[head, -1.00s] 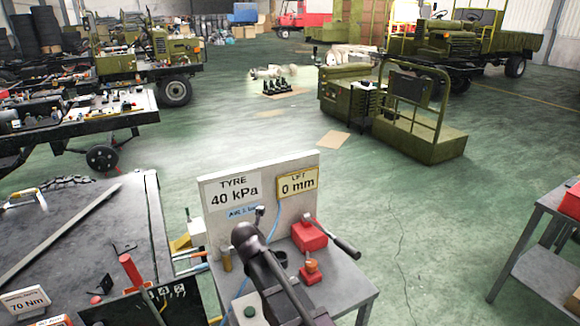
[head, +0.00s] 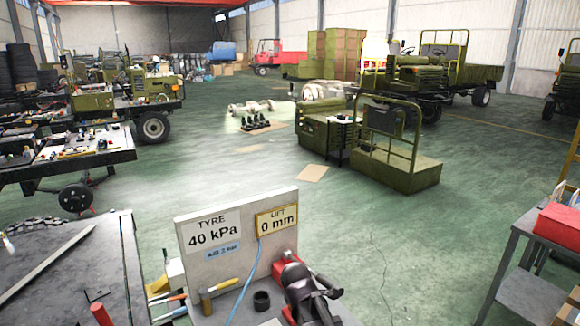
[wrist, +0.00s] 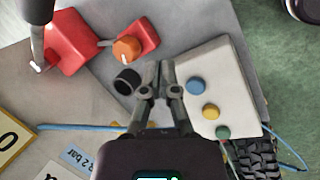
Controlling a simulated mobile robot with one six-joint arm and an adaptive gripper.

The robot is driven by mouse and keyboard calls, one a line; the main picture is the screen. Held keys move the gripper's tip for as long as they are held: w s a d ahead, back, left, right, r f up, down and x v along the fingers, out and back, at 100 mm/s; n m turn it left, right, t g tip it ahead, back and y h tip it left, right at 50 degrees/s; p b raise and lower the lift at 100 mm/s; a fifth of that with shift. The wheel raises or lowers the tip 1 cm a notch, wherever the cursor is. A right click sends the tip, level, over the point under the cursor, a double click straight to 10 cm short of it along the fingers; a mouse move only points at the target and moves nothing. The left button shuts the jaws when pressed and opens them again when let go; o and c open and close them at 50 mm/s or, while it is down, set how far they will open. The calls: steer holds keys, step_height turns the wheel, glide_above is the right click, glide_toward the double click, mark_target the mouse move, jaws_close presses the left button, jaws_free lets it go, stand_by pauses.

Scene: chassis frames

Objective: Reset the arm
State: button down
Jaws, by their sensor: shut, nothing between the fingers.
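My gripper (wrist: 158,72) is in the wrist view with its two fingers together and nothing between them. It hangs above the small grey bench (head: 258,312), over the gap between a black ring (wrist: 127,82) and a pale button box (wrist: 212,62). In the head view my dark arm (head: 305,290) shows at the bottom, in front of the bench's right part. I cannot make out the fingers there.
A panel (head: 215,262) reading 40 kPa and 0 mm stands at the bench's back. Red boxes, one with an orange knob (wrist: 127,48), are close to my gripper. A grey shelf (head: 520,262) stands right. Green floor (head: 400,230) lies open between.

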steer(key=s+d+f+m+g+y, duration=0.1)
steer(key=s+d+m+g, duration=0.2)
steer(key=s+d+m, duration=0.7)
steer(key=d+m, duration=0.3)
steer(key=m, duration=0.4)
steer(key=shift+s+m+g+y, duration=0.2)
steer(key=shift+m+g+y, duration=0.1)
